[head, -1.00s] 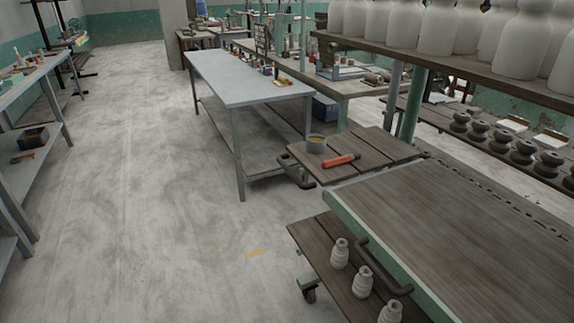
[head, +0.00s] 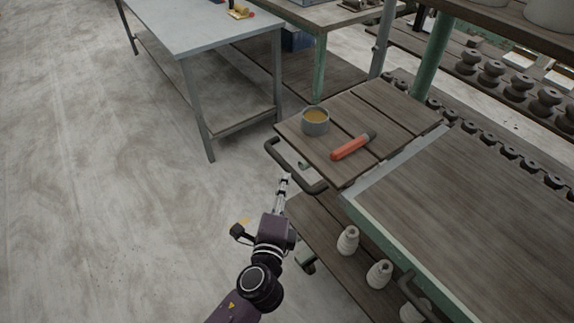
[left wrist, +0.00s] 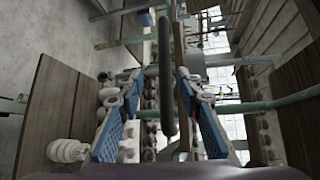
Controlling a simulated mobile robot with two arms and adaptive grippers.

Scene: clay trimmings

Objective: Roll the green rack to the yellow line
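The green rack (head: 365,218) has a green frame, a wooden top and a lower shelf with pale vases (head: 348,240). A dark handle (head: 407,285) is on its near side. Another dark handle (head: 308,186) sticks out from the adjoining wooden top. My left gripper (head: 284,179) is beside that second handle. In the left wrist view the left gripper (left wrist: 160,95) is open, and a dark bar (left wrist: 165,80) shows between its blue-padded fingers; I cannot tell if they touch it. My right gripper is out of view.
A grey bowl (head: 315,121) and a red-handled tool (head: 352,146) lie on the adjoining wooden top (head: 385,105). A grey metal table (head: 195,25) stands behind. Shelves of dark pots (head: 510,90) stand at the right. The floor (head: 90,170) at left is clear.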

